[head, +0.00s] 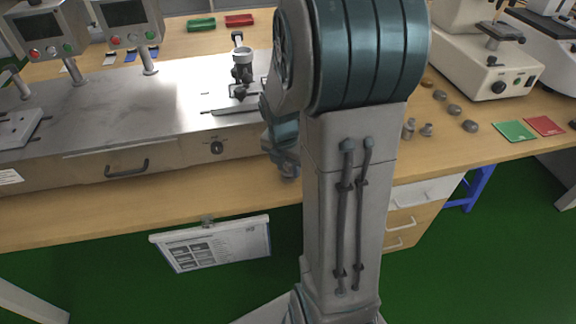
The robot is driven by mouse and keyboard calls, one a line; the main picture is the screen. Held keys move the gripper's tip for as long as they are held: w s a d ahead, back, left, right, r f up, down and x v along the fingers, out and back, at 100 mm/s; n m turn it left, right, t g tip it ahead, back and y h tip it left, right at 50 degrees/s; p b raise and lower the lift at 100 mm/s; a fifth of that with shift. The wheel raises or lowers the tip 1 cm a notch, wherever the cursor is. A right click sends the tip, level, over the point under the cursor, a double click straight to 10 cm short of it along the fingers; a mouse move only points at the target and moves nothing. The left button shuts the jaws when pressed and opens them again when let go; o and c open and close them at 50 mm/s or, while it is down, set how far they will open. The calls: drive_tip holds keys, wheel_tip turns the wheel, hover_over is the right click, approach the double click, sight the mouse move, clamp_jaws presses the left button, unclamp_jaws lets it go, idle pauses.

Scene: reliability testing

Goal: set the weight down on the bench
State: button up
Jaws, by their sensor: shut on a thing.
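My arm fills the middle of the head view and hides what lies behind it. A lower part of it shows beside the column, at the front of the bench. My gripper and its fingertips are hidden, and no held weight can be seen. The wooden bench (150,203) runs across the view. Several small metal weights stand on it right of my arm, among them a knobbed one (408,128), a shorter one (427,130) and a round one (470,126).
A metal test machine (140,110) with a cup-topped fixture (242,65) covers the left bench. A white instrument (490,65) stands at the right, near green (515,131) and red (545,125) cards. A clipboard (215,243) hangs at the front edge. Bare wood shows along the front.

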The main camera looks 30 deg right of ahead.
sight(285, 174)
drive_tip(key=shift+f, duration=0.1)
drive_tip(key=o, duration=1.2)
wheel_tip(285, 174, up, 12)
drive_tip(key=a+p, duration=0.1)
drive_tip(key=p, duration=0.1)
drive_tip(key=s+a+m+t+y, duration=0.1)
drive_tip(key=s+a+m, duration=1)
drive_tip(key=m, duration=1.2)
drive_tip(key=shift+s+a+r+m+y, duration=0.2)
drive_tip(key=shift+s+r+m+y, duration=0.15)
drive_tip(key=shift+s, duration=0.25)
